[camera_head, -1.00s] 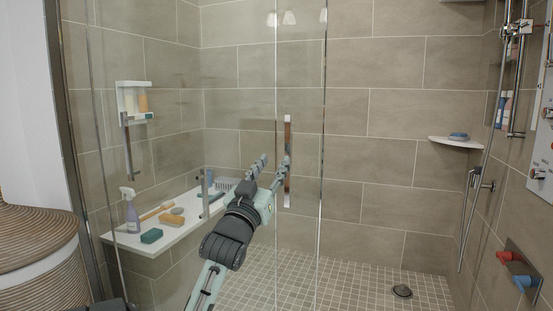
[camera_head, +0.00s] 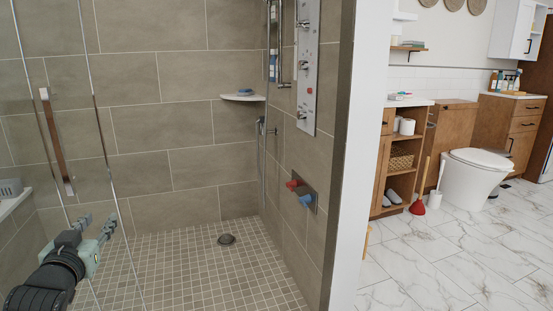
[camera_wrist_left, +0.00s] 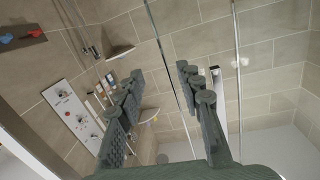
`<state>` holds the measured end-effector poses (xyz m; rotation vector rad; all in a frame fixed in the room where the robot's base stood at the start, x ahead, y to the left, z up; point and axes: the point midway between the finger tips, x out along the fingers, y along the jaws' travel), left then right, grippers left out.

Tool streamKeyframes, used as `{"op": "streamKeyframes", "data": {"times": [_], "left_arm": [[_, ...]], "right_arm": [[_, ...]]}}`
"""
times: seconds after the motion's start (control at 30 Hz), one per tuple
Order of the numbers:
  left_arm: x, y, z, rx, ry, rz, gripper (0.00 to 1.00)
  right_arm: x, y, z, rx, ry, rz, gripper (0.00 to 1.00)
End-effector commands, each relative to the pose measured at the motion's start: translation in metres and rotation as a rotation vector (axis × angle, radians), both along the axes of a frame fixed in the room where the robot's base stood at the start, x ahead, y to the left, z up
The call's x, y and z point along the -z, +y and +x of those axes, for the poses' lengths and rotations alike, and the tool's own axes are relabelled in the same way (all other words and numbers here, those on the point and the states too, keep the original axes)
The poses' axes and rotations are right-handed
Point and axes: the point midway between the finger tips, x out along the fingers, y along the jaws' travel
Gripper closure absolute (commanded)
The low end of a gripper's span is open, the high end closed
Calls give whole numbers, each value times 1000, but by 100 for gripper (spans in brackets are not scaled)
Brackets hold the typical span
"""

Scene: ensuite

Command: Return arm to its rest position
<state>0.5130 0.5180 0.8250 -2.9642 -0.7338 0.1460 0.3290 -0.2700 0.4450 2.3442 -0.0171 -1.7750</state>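My left gripper (camera_head: 97,228) is at the lower left of the head view, its arm coming in from the bottom left corner. Its two fingers are spread, with nothing held between them. The left wrist view shows the same spread fingers (camera_wrist_left: 160,82) against the shower wall and glass edges. In the head view the gripper appears below and right of the shower door's vertical handle (camera_head: 57,140), apart from it. My right gripper is not in view.
The glass shower door (camera_head: 85,120) is close to my left arm. A corner shelf (camera_head: 243,97), a shower panel (camera_head: 307,70) and red and blue taps (camera_head: 300,190) are inside. At right, a toilet (camera_head: 472,175) and wooden cabinet (camera_head: 400,160) stand beyond open marble floor (camera_head: 430,265).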

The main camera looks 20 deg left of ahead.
Motion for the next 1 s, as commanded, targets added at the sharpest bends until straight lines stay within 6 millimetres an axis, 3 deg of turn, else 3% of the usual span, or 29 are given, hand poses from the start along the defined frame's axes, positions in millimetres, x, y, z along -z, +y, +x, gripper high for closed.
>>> {"op": "streamKeyframes", "data": {"times": [0.03,0.1,0.27,0.4,0.5,0.6,0.73,0.83,1.0], "left_arm": [[38,-15,3,22,93,-25,64],[87,-37,1,51,221,-56,64],[195,-94,-22,124,513,-112,64],[278,-148,-65,198,768,-148,64],[325,-185,-103,252,934,-163,64],[357,-215,-139,297,1068,-173,64],[381,-239,-171,338,1180,-177,64],[388,-248,-183,352,1219,-177,64],[390,-250,-186,356,1228,-177,64]], "right_arm": [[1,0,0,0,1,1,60],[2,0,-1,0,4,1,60],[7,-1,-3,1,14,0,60],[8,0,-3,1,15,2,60],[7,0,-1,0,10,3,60],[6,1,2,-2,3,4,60],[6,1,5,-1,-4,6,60],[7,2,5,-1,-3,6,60],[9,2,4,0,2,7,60]]}}
